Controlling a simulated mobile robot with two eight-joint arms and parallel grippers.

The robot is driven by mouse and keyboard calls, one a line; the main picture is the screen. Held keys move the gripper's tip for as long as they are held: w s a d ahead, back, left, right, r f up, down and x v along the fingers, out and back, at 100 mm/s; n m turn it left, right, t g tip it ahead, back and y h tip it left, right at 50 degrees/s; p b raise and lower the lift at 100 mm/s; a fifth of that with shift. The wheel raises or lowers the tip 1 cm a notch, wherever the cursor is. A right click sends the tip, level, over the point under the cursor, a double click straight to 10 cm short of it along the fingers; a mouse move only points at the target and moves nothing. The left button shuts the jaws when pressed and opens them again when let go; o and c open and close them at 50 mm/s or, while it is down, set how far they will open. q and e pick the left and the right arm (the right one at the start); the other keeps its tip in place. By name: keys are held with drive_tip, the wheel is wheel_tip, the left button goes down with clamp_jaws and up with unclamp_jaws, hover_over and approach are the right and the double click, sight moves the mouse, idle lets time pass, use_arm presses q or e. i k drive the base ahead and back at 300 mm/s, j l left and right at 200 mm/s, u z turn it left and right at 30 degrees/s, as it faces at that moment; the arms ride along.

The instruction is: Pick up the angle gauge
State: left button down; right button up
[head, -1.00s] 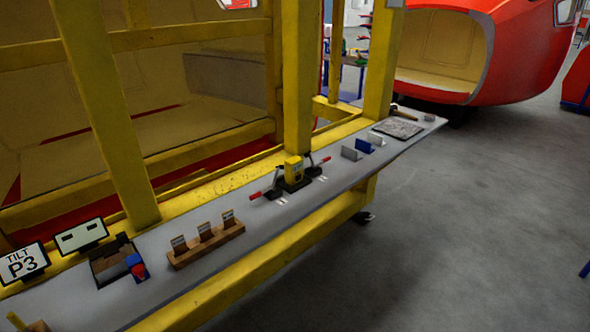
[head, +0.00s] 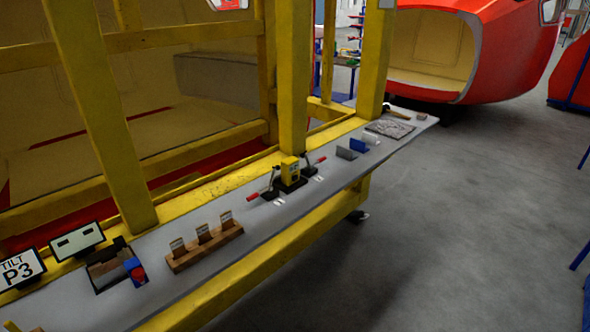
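A small yellow box-shaped device (head: 290,168) stands upright on a dark base, midway along the grey shelf (head: 255,222). It looks like the angle gauge, but its face is too small to read. A red-handled lever clamp (head: 262,194) is on its left and another red-handled clamp (head: 313,163) is on its right. Neither of my grippers shows in the head view.
A wooden rack (head: 205,247) with several upright cards, a dark tray (head: 106,268) and a blue-and-red object (head: 137,271) are left along the shelf. Small plates (head: 358,145) and a flat mat (head: 390,128) are right. Yellow posts (head: 293,75) rise behind. Grey floor (head: 450,230) is open.

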sight(289, 167)
drive_tip(key=i+l, duration=0.25)
drive_tip(key=i, duration=0.2)
drive_tip(key=i+l+z, duration=0.1)
drive_tip(key=i+l, duration=0.15)
drive_tip(key=i, duration=0.15)
